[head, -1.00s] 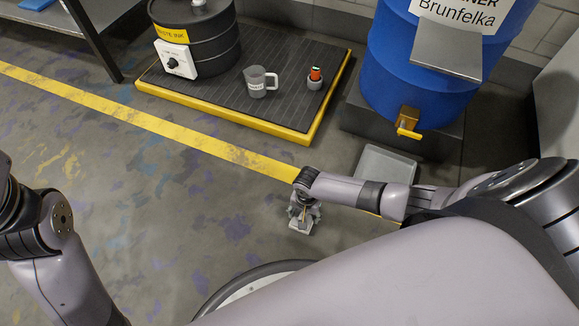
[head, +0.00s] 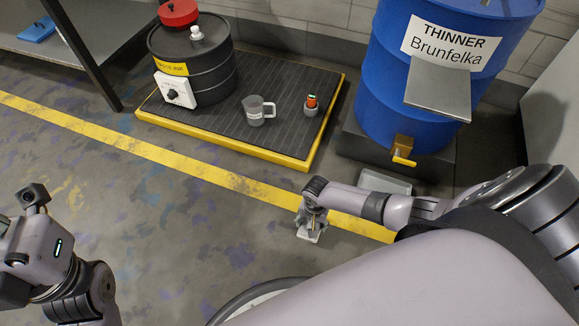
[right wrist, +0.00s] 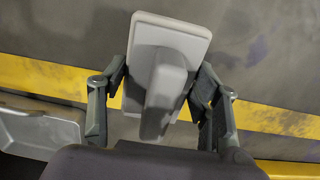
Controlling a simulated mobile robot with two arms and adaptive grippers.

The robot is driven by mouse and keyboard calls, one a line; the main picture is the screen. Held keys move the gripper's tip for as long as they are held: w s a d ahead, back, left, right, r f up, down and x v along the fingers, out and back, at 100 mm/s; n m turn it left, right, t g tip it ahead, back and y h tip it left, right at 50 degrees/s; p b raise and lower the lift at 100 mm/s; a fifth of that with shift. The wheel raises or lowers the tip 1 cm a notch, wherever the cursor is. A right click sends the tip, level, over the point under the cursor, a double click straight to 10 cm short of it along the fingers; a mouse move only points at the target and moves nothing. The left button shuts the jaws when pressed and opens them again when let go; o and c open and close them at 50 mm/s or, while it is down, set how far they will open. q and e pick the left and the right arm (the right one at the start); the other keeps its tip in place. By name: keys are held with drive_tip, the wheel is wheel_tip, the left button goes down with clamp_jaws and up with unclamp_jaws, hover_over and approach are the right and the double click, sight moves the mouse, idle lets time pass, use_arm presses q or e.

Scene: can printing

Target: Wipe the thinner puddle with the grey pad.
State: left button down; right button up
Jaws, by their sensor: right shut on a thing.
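My right gripper (head: 312,217) is shut on the grey pad (head: 307,236), low over the floor by the yellow line. In the right wrist view the pad (right wrist: 185,28) is a flat pale plate with an upright block handle, and the gripper's fingers (right wrist: 163,100) stand either side of that handle. I cannot tell whether the pad touches the floor. I cannot make out a clear outline of the thinner puddle; the floor is mottled with dark and purplish stains. The blue thinner drum (head: 390,90) stands at the back right with a yellow tap. My left arm shows at left, its gripper out of view.
A grey tray (head: 385,183) lies under the tap, partly behind my right arm. Open floor lies left and front.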

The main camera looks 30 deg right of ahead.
drive_tip(key=shift+r+p, duration=1.5)
drive_tip(key=shift+r, duration=0.2)
drive_tip(key=shift+f, duration=0.1)
